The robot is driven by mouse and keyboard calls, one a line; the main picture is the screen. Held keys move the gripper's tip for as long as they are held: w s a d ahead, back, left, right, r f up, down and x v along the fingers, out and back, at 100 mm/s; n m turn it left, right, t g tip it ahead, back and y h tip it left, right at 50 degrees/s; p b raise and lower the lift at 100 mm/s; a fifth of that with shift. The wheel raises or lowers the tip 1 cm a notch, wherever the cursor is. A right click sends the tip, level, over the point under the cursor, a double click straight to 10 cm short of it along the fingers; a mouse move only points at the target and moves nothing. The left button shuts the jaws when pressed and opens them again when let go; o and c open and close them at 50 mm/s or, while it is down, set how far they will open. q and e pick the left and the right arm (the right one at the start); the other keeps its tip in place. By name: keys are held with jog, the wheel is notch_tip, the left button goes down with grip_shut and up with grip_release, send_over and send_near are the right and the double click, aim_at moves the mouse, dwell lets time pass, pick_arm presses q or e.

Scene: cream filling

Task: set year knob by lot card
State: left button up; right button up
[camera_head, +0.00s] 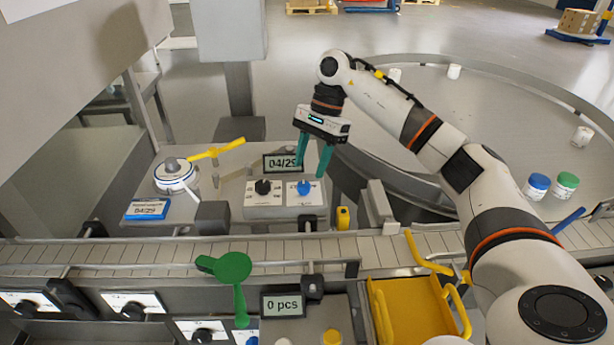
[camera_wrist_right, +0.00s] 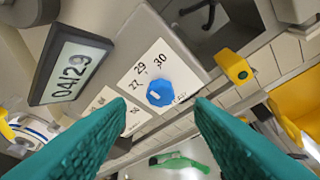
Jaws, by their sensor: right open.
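The blue year knob (camera_head: 304,187) sits on a white dial plate. In the wrist view the blue knob (camera_wrist_right: 160,92) has a white mark, and 27, 29 and 30 can be read around it. A display (camera_head: 283,163) behind the knobs reads 04/29; the same display (camera_wrist_right: 72,66) shows in the wrist view. The lot card (camera_head: 147,209), blue-edged, lies at the left and seems to read 04/29. My right gripper (camera_head: 312,172) is open with its green fingers pointing down over the blue knob. In the wrist view the fingertips (camera_wrist_right: 161,101) lie either side of it, contact unclear.
A black knob (camera_head: 263,187) stands left of the blue one. A yellow block (camera_head: 343,218) stands to the right. A conveyor (camera_head: 140,252) runs in front, with a green paddle (camera_head: 233,268) and yellow tray (camera_head: 410,310) nearer me.

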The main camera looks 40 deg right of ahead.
jog(key=v, duration=0.7)
jog(key=shift+d+r, duration=0.2)
jog(key=shift+r, duration=0.15)
